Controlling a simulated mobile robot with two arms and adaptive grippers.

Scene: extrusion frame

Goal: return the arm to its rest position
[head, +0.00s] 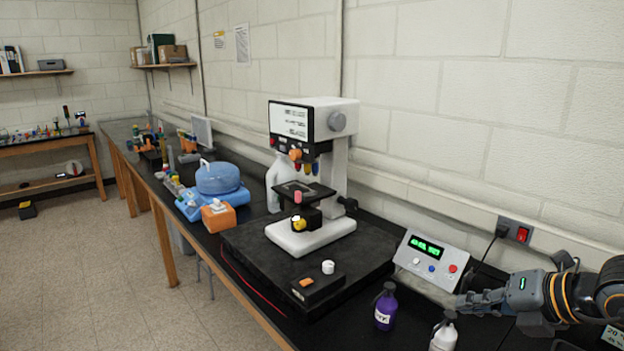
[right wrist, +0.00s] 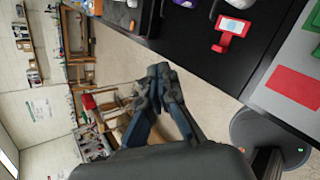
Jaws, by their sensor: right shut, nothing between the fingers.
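My right gripper (head: 480,301) comes in from the right edge of the head view, over the front right of the black bench. It points left, just beyond the white bottle with a dark cap. In the right wrist view my right gripper (right wrist: 160,72) has its fingertips together with nothing between them. Below it in that view are the open floor and the bench edge. My left gripper is not in view.
A microscope (head: 318,150) stands on a dark slab (head: 245,245). A control box (head: 430,258) with a green display, a purple bottle (head: 385,308) and a white bottle (head: 444,332) stand near the gripper. Floor on the left (head: 80,270) is clear.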

